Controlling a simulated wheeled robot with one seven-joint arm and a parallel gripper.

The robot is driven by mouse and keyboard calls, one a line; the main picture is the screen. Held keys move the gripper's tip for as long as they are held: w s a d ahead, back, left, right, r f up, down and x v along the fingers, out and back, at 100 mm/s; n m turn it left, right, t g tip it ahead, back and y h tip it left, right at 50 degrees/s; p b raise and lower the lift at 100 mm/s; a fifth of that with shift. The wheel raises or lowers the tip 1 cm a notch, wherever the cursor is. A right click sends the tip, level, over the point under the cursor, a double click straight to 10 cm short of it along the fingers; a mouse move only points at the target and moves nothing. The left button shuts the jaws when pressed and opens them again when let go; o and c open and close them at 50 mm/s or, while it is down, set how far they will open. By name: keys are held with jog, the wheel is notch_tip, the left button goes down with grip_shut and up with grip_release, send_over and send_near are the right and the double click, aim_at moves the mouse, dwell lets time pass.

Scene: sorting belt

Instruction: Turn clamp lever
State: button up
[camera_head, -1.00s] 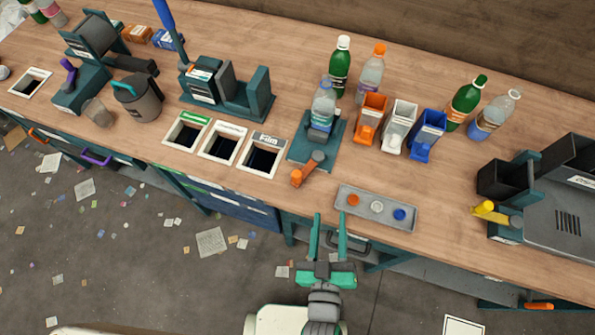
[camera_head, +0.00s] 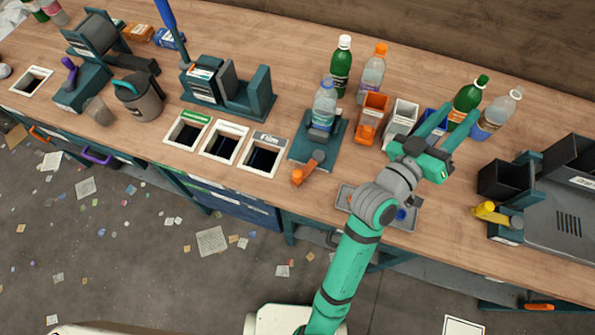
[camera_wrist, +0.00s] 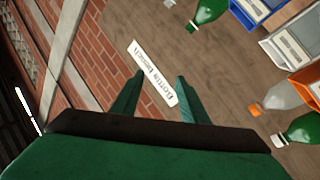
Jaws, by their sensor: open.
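The clamp lever (camera_head: 308,169) has an orange grip and a grey hub, and sticks out at the front of a teal clamp base (camera_head: 317,147). A clear bottle with a blue cap (camera_head: 323,104) stands upright in that clamp. My gripper (camera_head: 447,124) is open and empty, raised over the right half of the bench, well to the right of the lever. In the wrist view its two green fingers (camera_wrist: 153,98) are apart with nothing between them. The lever is not in the wrist view.
Orange (camera_head: 371,115) and white (camera_head: 402,118) bins stand behind my gripper; a blue bin is partly hidden. Several bottles stand behind. A grey tray (camera_head: 343,200) lies under my arm. Three bin openings are left of the clamp. A yellow-handled machine (camera_head: 490,213) is at right.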

jog(key=s+d+r+m+g+h, duration=0.2)
jog(key=d+r+m+g+h, duration=0.25)
jog(key=d+m+g, duration=0.2)
jog(key=m+g+y, duration=0.8)
jog(key=g+y, duration=0.2)
jog(key=y, duration=1.3)
send_near(298, 173)
jog(key=x, duration=1)
jog(key=shift+a+f, duration=0.1)
jog(key=shift+f, duration=0.2)
grip_shut()
